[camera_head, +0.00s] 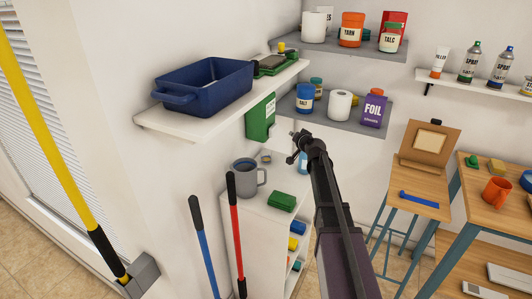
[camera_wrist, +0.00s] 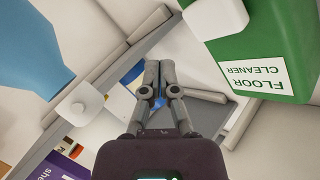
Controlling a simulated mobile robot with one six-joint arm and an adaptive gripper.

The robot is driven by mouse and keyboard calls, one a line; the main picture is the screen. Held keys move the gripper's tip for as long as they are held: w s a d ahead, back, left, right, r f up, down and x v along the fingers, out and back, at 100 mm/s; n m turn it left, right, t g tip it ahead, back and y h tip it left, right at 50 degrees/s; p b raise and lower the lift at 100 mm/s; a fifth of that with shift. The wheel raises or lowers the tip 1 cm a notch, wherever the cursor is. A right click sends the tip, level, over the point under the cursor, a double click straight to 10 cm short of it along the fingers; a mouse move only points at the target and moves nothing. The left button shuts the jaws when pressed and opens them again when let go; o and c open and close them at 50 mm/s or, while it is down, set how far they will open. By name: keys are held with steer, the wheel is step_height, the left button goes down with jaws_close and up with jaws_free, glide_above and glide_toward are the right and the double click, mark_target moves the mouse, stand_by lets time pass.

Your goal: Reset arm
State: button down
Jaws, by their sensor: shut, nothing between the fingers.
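My gripper (camera_head: 297,142) is at the end of my arm, which reaches up from the lower right in the head view. It is raised above the white cabinet, in front of the white wall. In the wrist view my gripper (camera_wrist: 158,68) has its two grey fingers together, with no object held. A green floor cleaner container (camera_wrist: 265,50) is close at the right of the fingers. A large blue object (camera_wrist: 35,45), only partly in view, is at the left.
A white shelf (camera_head: 150,119) with a blue basin (camera_head: 205,85) is left of my gripper. A grey corner shelf (camera_head: 345,122) with jars and a purple foil box (camera_head: 374,109) is behind it. The white cabinet (camera_head: 270,222) holds a grey mug (camera_head: 246,179). Blue and red handles stand beside it.

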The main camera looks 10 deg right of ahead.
stand_by(0.3)
steer(key=s+a+f+n+g, duration=0.1)
steer(key=s+a+f+g, duration=0.1)
steer(key=s, duration=0.4)
steer(key=s+a+f+n+g, duration=0.2)
steer(key=s+a+f+g, duration=0.1)
steer(key=s, duration=0.4)
steer(key=s+a+f+n+g+y+p, duration=0.1)
steer(key=s+a+f+g, duration=0.2)
steer(key=s+a+f, duration=0.1)
steer(key=shift+s+a+n, duration=0.2)
steer(key=shift+s+a, duration=0.15)
steer(key=shift+s, duration=0.3)
steer(key=shift+s+a+n, duration=0.2)
steer(key=shift+s+a, duration=0.1)
steer(key=shift+s, duration=0.3)
steer(key=s+f+g+h, duration=0.1)
steer(key=s+g+h, duration=0.1)
steer(key=s, duration=0.8)
steer(key=s+d+f+g+h, duration=0.1)
steer(key=s+g, duration=0.4)
steer(key=s, duration=0.5)
steer(key=shift+d+f+h, duration=0.2)
steer(key=shift+f+h, duration=0.3)
steer(key=shift+f, duration=0.25)
steer(key=shift+w, duration=0.1)
